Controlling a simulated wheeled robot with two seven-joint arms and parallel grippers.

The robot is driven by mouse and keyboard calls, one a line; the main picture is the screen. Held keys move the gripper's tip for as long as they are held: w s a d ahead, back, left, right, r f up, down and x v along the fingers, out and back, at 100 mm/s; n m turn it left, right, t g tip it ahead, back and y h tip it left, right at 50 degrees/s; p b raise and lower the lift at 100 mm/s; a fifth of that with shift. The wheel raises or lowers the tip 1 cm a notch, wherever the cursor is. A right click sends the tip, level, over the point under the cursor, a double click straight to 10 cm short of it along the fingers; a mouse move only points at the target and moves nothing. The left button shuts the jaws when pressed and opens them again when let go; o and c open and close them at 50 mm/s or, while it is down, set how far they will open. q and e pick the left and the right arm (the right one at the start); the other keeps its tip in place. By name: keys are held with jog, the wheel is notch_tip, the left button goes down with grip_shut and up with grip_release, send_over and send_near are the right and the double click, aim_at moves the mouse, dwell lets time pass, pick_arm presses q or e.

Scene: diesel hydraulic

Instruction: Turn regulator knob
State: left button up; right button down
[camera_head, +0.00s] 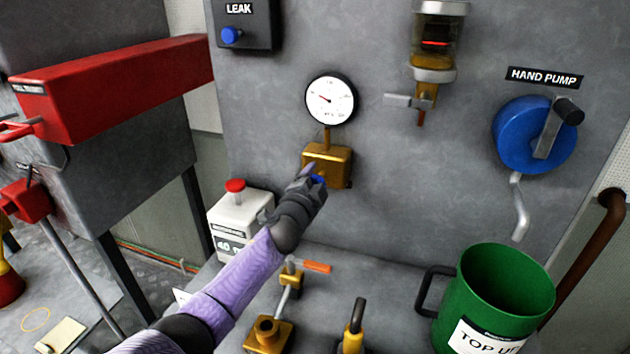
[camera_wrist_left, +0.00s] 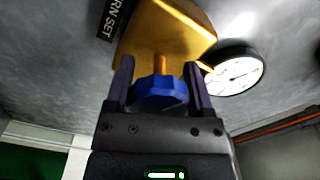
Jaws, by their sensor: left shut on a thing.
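The regulator is a brass block (camera_head: 338,164) on the grey panel, below a round white pressure gauge (camera_head: 331,99). In the left wrist view the brass block (camera_wrist_left: 165,30) carries a blue faceted regulator knob (camera_wrist_left: 160,93) on a short brass stem. My left gripper (camera_wrist_left: 160,85) has one finger on each side of the knob and is shut on it. In the head view my left gripper (camera_head: 312,178) reaches the front of the block and hides most of the knob. The gauge (camera_wrist_left: 234,74) also shows in the left wrist view. My right gripper is not in view.
A white box with a red button (camera_head: 235,186) stands left of my left gripper. Below are a brass valve with an orange lever (camera_head: 317,267) and a green TOP UP bucket (camera_head: 505,280). A blue hand pump (camera_head: 527,137) is at right.

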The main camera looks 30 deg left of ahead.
pick_arm(q)
jog(key=shift+f, duration=0.1)
dwell(0.3)
jog(key=o, duration=1.2)
jog(key=shift+o, duration=0.2)
jog(key=shift+s, duration=0.15)
jog(key=p+v, duration=0.2)
jog(key=v, duration=0.7)
jog(key=shift+s, duration=0.35)
jog(key=shift+d, duration=0.1)
